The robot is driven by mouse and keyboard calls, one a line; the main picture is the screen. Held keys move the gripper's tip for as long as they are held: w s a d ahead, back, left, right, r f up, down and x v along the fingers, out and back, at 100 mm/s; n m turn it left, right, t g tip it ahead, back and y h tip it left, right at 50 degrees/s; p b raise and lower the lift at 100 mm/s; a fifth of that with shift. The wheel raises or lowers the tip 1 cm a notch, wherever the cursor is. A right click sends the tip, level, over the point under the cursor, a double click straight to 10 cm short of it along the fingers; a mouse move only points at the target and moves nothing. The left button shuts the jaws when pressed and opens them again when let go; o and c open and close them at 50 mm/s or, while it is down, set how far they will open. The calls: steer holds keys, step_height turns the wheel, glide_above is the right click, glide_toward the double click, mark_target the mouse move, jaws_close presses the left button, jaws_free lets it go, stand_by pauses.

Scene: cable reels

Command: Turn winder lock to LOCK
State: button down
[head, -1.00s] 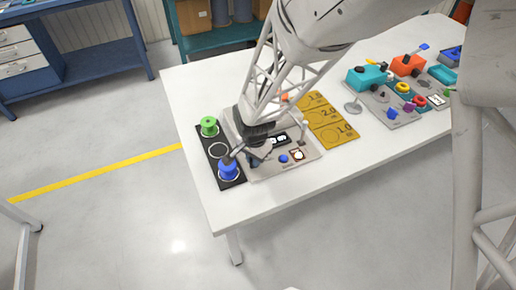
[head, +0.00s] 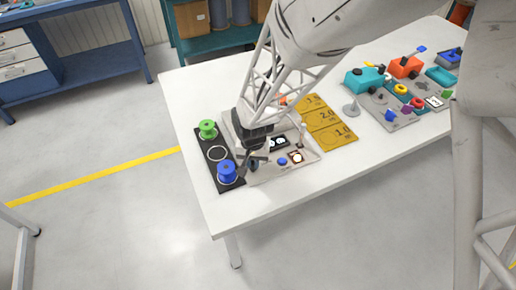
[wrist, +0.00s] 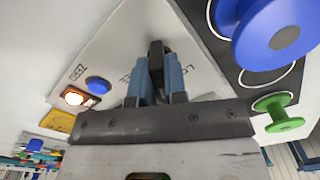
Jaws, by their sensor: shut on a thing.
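The winder lock is a black lever (wrist: 156,56) on the grey winder panel (wrist: 128,42). In the wrist view it stands between the two blue-grey fingers of my gripper (wrist: 155,78), which is shut on it. Partly hidden lettering shows on both sides of the fingers: "EE" on the left and "LO" on the right. The lever's base and its exact pointing are hidden by the fingers. In the head view my gripper (head: 254,164) is low over the panel, just right of the blue reel, and the lever cannot be made out there.
A black strip (head: 216,168) left of the panel holds a blue reel (head: 227,172) and a green reel (head: 208,130), close to my gripper. A blue button (wrist: 98,84) and a lit orange switch (wrist: 74,97) sit on the panel. Yellow plates (head: 326,115) lie to the right.

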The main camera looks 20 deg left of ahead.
steer(key=shift+n, duration=0.3)
steer(key=n, duration=0.5)
steer(key=shift+n, duration=0.4)
steer(key=c, duration=1.2)
jaws_free()
steer(key=shift+r, duration=0.1)
steer(key=shift+r, duration=3.4)
